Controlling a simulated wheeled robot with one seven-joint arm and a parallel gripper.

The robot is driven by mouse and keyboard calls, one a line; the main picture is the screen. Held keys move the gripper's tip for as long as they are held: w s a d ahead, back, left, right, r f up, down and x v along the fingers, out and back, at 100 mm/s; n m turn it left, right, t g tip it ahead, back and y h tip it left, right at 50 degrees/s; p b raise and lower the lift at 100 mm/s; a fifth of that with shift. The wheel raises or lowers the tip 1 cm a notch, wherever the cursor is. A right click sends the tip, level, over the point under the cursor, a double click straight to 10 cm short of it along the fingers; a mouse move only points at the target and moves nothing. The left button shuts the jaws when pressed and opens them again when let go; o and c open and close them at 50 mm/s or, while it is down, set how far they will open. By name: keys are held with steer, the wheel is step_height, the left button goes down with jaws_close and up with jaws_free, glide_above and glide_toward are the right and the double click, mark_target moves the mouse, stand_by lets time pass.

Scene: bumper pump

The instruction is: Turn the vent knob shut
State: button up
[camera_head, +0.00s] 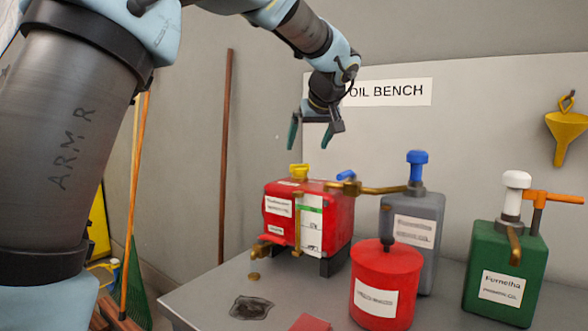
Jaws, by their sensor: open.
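A red box-shaped can (342,222) stands on the bench with white labels and a brass sight tube on its front. A yellow knob (298,170) sits on its top, toward the back left. A small blue handle (346,175) shows at its right, near the end of a brass spout; what it is fixed to is unclear. No label tells me which one is the vent knob. My gripper (311,136) hangs above the can with its fingers pointing down, spread apart and empty. It is clear of the yellow knob in the picture.
A grey pump can (417,235) with a blue top, a green pump can (505,275) and a red round can (384,285) stand to the right on the grey bench (205,305). A brass tap (267,249) juts from the red can's front left. A dark stain marks the bench.

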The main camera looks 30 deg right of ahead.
mark_target(300, 165)
steer(key=p+x, duration=0.2)
steer(key=x, duration=0.8)
steer(key=shift+w+f, duration=0.1)
steer(key=shift+f, duration=0.05)
steer(key=c, duration=1.3)
